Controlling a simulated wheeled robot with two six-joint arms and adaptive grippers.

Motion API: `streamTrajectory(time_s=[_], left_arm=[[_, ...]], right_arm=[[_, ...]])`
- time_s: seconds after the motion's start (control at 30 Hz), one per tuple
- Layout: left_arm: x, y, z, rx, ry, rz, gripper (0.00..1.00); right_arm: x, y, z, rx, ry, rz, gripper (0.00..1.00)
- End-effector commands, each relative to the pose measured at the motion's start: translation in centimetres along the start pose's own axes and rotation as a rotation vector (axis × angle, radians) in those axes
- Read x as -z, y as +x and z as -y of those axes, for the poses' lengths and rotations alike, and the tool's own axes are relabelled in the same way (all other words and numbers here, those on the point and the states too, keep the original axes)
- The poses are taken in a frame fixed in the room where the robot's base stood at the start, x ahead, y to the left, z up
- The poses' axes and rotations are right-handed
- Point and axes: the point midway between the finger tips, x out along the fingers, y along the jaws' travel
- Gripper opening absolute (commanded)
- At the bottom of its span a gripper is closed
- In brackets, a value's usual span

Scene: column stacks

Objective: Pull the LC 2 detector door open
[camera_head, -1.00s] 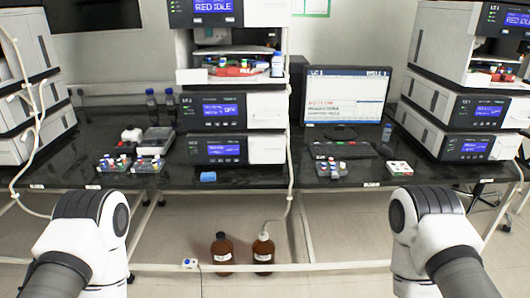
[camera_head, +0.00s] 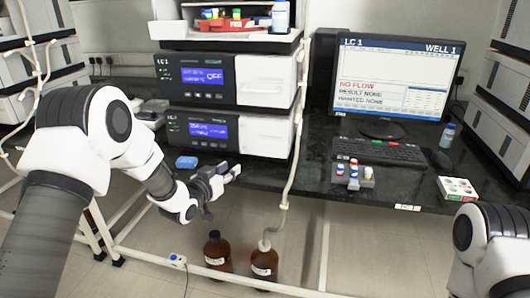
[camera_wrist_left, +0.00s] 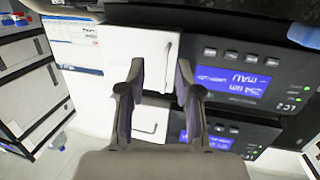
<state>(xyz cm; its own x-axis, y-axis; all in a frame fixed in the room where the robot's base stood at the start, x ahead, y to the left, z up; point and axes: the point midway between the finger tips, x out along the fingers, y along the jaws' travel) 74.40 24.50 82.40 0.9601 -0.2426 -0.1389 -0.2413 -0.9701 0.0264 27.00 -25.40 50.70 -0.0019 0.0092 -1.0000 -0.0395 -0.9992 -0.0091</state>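In the middle stack, a lower module (camera_head: 208,128) and an upper module (camera_head: 207,77) each have a blue display and a white door at the right. The upper one is labelled LC 1; the lower label is too small to read surely. Both doors look shut: the lower door (camera_head: 266,137) and the upper door (camera_head: 268,82). My left gripper (camera_head: 228,172) is at the bench front, below and before the lower module. In the left wrist view, turned upside down, it (camera_wrist_left: 160,80) is open and empty before a white door (camera_wrist_left: 125,50) with a thin vertical handle. My right gripper is out of view.
A monitor (camera_head: 393,75), keyboard (camera_head: 390,152) and small vial rack (camera_head: 352,175) stand right of the stack. A blue item (camera_head: 187,162) lies at the bench edge. A white tube (camera_head: 296,140) hangs beside the doors. Two brown bottles (camera_head: 216,250) (camera_head: 264,262) stand below.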

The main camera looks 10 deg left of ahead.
Motion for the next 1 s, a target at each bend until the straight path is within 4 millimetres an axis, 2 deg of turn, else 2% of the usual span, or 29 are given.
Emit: streamTrajectory(time_s=[0.03, 0.1, 0.2, 0.37, 0.7, 0.83, 1.0], left_arm=[[0.4, 0.6, 0.6, 0.005, 0.010, -0.049, 0.33], [2.0, 0.7, 1.0, 0.011, 0.017, -0.092, 0.33], [3.5, 0.6, 1.2, 0.015, 0.021, -0.126, 0.33], [4.7, 1.3, 1.1, 0.014, 0.028, -0.142, 0.33], [5.4, 7.3, 1.2, 0.015, 0.027, -0.138, 0.33], [5.6, 8.2, 1.2, 0.014, 0.024, -0.137, 0.33], [5.6, 8.2, 1.2, 0.015, 0.024, -0.137, 0.33]], right_arm=[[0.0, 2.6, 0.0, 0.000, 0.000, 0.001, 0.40], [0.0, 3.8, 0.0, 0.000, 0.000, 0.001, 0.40], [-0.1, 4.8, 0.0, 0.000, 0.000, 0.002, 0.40], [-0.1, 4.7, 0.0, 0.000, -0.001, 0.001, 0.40], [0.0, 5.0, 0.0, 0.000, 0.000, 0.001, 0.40], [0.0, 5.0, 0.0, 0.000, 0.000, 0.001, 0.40], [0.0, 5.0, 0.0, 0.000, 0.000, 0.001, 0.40]])
